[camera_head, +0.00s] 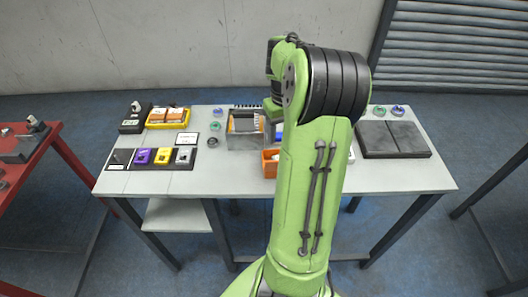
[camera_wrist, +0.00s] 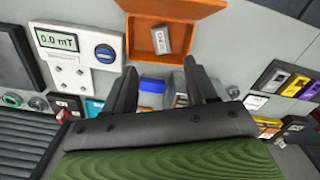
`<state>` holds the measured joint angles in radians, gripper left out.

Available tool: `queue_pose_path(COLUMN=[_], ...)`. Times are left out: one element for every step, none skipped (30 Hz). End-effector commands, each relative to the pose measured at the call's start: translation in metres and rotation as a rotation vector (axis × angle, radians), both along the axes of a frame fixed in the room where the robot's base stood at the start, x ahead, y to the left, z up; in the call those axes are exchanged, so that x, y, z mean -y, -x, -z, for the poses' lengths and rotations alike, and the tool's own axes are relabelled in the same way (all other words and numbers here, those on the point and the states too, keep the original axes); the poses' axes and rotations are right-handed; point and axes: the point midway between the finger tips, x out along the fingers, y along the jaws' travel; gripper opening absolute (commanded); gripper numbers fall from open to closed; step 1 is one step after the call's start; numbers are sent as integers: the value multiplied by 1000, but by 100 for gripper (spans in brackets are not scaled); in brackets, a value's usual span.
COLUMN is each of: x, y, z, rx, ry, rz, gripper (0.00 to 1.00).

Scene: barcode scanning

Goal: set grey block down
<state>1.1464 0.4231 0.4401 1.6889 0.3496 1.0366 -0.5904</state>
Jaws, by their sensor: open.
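A small grey block (camera_wrist: 171,39) with a pale label lies inside an orange open bin (camera_wrist: 141,38), near its middle, in the wrist view. My gripper (camera_wrist: 160,65) is open and its two fingers are apart, with nothing between them. The fingertips are near the bin's lower edge and apart from the grey block. In the head view the orange bin (camera_head: 269,168) shows only partly beside my arm. My gripper and the grey block are hidden there.
A row of black, purple, yellow and grey items (camera_head: 162,157) sits on the table's left. A meter panel (camera_wrist: 80,45) is left of the orange bin. A dark flat plate (camera_head: 393,138) lies right.

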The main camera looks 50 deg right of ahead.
Motion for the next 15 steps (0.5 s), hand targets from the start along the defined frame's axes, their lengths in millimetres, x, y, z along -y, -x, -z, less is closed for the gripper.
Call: queue_pose_path(x=[0, -1, -5, -12, -21, -38, -55, -73, -100, -119, -139, -165, -184, -202, -225], y=[0, -1, -2, -5, -8, -13, -17, -19, -20, -18, -15, -8, -2, 6, 19], z=[0, 0, -3, -7, -13, -24, -34, -44, -56, -65, -73, -82, -87, -92, -96], rx=[0, 0, 0, 0, 1, 4, 9, 18, 38, 56, 78, 113, 146, 182, 232], ry=[0, 1, 9, 20, 37, 65, 90, 117, 152, 176, 197, 219, 230, 239, 239], rz=[0, -3, -11, -24, -39, -68, -92, -118, -153, -177, -200, -231, -255, -277, -307], gripper=[57, 57, 57, 57, 57, 57, 57, 57, 57, 57, 57, 57, 57, 57, 57])
